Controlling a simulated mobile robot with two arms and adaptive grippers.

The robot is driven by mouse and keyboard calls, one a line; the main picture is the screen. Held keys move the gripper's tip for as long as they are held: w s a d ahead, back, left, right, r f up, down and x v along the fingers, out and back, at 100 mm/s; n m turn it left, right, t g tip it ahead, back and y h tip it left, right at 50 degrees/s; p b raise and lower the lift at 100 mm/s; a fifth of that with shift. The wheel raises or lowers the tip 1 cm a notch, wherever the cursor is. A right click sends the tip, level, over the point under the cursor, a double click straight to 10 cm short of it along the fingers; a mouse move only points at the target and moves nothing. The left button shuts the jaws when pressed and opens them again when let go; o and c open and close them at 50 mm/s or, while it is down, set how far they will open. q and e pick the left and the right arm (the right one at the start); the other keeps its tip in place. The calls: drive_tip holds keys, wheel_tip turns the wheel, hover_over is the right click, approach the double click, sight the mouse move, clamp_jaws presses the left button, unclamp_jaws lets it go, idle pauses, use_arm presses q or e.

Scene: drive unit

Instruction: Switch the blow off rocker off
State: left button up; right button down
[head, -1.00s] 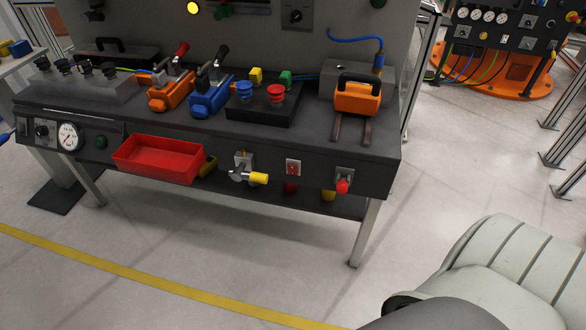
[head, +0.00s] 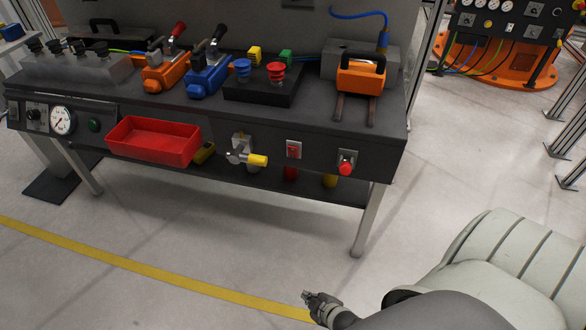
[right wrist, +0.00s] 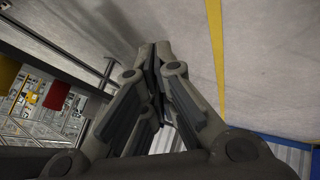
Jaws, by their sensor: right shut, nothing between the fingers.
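A small red rocker switch (head: 293,151) on a light plate sits on the front panel of the dark workbench, between a yellow-handled valve and a red knob. It is too small to tell which way it is tipped, and its label cannot be read. My right gripper (head: 308,295) is low in front of the bench, over the floor near the yellow line, well apart from the switch. In the right wrist view its fingers (right wrist: 159,52) are shut with nothing between them. My left gripper is not in view.
The yellow-handled valve (head: 246,157) and the red knob (head: 346,164) jut out either side of the switch. A red tray (head: 152,148) hangs further left. A bench leg (head: 368,222) stands at the right. The floor in front is clear.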

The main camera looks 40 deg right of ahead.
drive_tip(key=w+d+r+n+t+h+b, duration=0.1)
drive_tip(key=w+d+r+n+t+b, duration=0.45)
drive_tip(key=w+r, duration=0.75)
use_arm(q)
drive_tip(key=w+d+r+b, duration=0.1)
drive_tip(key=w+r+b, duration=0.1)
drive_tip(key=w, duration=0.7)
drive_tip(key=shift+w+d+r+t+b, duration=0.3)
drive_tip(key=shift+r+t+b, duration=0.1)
drive_tip(key=shift+b, duration=0.35)
use_arm(e)
drive_tip(key=w+d+r+n+t, duration=0.1)
drive_tip(key=d+r+n+t, duration=0.1)
drive_tip(key=r, duration=0.6)
drive_tip(key=w+d+r+n+t, duration=0.2)
drive_tip(key=r+n+t, duration=0.1)
drive_tip(key=r, duration=0.5)
drive_tip(key=shift+w+n, duration=0.15)
drive_tip(key=shift+n, duration=0.3)
drive_tip(key=shift+d, duration=0.1)
approach(293, 152)
drive_tip(key=w+a, duration=0.4)
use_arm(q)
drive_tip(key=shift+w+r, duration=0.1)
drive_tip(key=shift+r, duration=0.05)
use_arm(e)
drive_tip(key=w+d, duration=0.1)
drive_tip(key=w+d+r, duration=0.1)
drive_tip(key=shift+w+d+r, duration=0.15)
drive_tip(key=shift+w+d, duration=0.1)
